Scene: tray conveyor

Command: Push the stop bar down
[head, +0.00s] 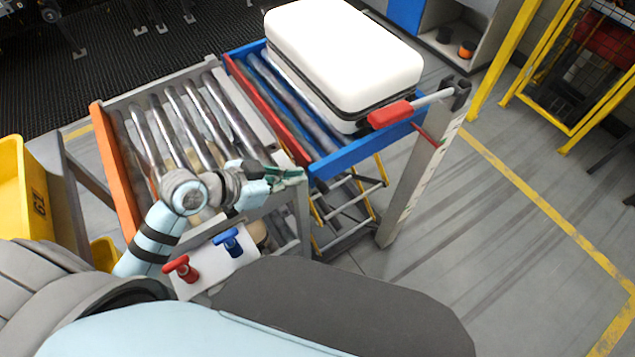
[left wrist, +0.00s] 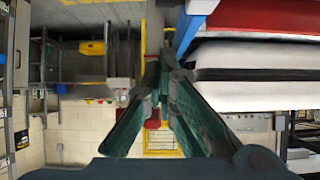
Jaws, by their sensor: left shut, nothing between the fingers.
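A lever-like bar with a red grip (head: 390,113) is hinged on a grey post (head: 415,185) at the right of the conveyor. It is raised, roughly level, in front of a white case (head: 345,55) with a dark seam. This bar appears to be the stop bar. My left gripper (head: 298,173) is shut and empty, left of and below the red grip, near the front corner of the blue frame. It does not touch the bar. In the left wrist view, my fingers (left wrist: 160,62) close to a point, and the case (left wrist: 260,75) shows at the right.
A roller conveyor (head: 105,160) with an orange end stands at the left, its rollers bare. The blue-framed section (head: 365,150) bears the case. Red (head: 182,268) and blue (head: 230,242) T-handles stand on a pale plate. A yellow bin (head: 25,200) is at far left. Floor at right is clear.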

